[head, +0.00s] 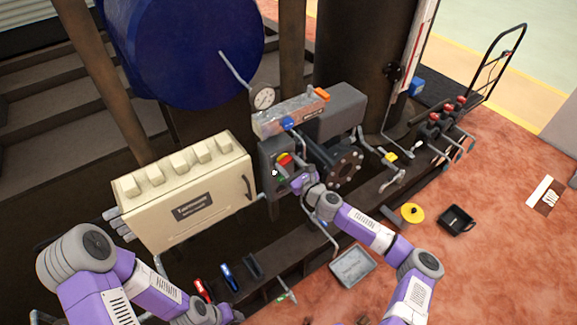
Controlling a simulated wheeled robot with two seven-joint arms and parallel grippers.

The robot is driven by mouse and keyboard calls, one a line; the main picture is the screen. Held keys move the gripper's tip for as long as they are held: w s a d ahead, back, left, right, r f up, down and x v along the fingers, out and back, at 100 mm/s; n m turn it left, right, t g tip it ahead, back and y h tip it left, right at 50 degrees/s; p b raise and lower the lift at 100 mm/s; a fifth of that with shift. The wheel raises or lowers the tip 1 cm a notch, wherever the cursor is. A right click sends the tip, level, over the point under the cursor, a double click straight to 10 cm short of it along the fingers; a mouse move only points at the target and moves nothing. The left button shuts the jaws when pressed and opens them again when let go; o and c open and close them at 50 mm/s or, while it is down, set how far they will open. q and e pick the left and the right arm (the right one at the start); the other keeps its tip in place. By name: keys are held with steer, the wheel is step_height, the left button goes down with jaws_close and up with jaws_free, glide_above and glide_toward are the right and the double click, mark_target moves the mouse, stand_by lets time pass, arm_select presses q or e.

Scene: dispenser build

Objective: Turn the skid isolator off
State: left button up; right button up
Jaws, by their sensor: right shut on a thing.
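The skid isolator (284,158), a red handle on a yellow plate, sits on the front of a dark grey box (266,157) right of the cream cabinet. My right gripper (289,179) is at the front of this box, just below and against the red handle. It is shut, apparently on the handle; the fingertips are small and partly hidden. The handle's exact angle is too small to read. A green spot and a white spot show beside the fingers. My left gripper (232,316) is low at the bottom edge, partly cut off, and its jaws cannot be made out.
The cream cabinet (185,200) stands left of the box. A flanged pipe (347,166) is close right of my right gripper. A grey tray (353,267), yellow reel (412,213) and black bin (456,220) lie on the floor.

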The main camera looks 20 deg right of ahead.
steer(key=n+b, duration=0.2)
steer(key=n, duration=0.2)
steer(key=shift+f+n, duration=0.15)
steer(key=shift+n, duration=0.15)
steer(key=n+b, duration=0.2)
steer(key=n, duration=0.1)
steer(key=shift+n, duration=0.4)
steer(key=n+b, duration=0.1)
steer(key=n, duration=0.2)
steer(key=shift+b, duration=0.4)
steer(key=shift+n+b, duration=0.8)
steer(key=shift+n, duration=1.2)
steer(key=o, duration=1)
steer(key=shift+o, duration=0.2)
steer(key=shift+s, duration=0.1)
